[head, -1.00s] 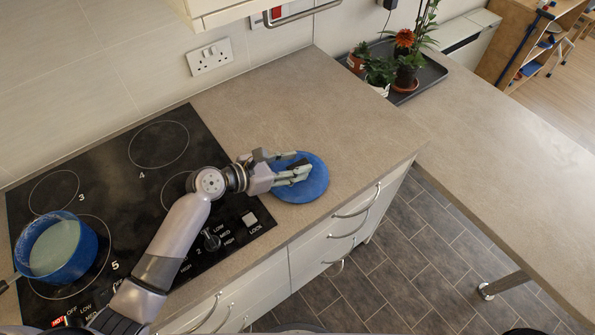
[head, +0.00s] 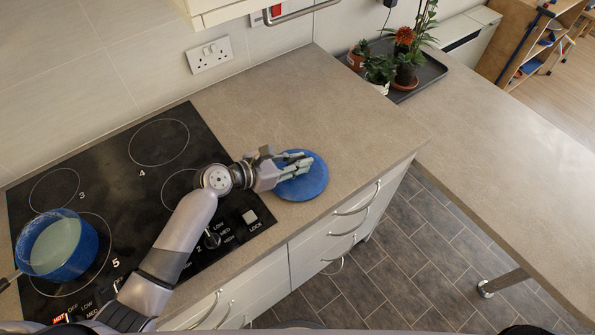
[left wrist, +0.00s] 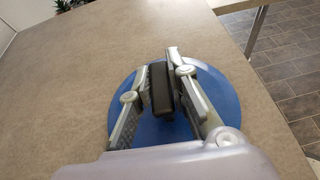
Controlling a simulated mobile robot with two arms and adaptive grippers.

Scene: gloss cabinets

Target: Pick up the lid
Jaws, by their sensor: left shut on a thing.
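The blue round lid (head: 317,184) lies flat on the worktop to the right of the hob. In the left wrist view the lid (left wrist: 225,92) has a black bar-shaped knob (left wrist: 161,90) at its middle. My left gripper (head: 302,162) is over the lid, its fingers on either side of the knob and shut on it. In the head view the fingers hide most of the knob. I cannot see a gap between lid and worktop. A blue pot (head: 82,250) with pale contents stands on the hob's front left ring. My right gripper is not in view.
The black hob (head: 120,190) lies under my left arm. Potted plants stand on a dark tray (head: 433,72) at the back. The worktop (head: 270,105) behind the lid is clear. A wall cabinet (head: 220,10) hangs above. Drawer handles (head: 357,202) line the front.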

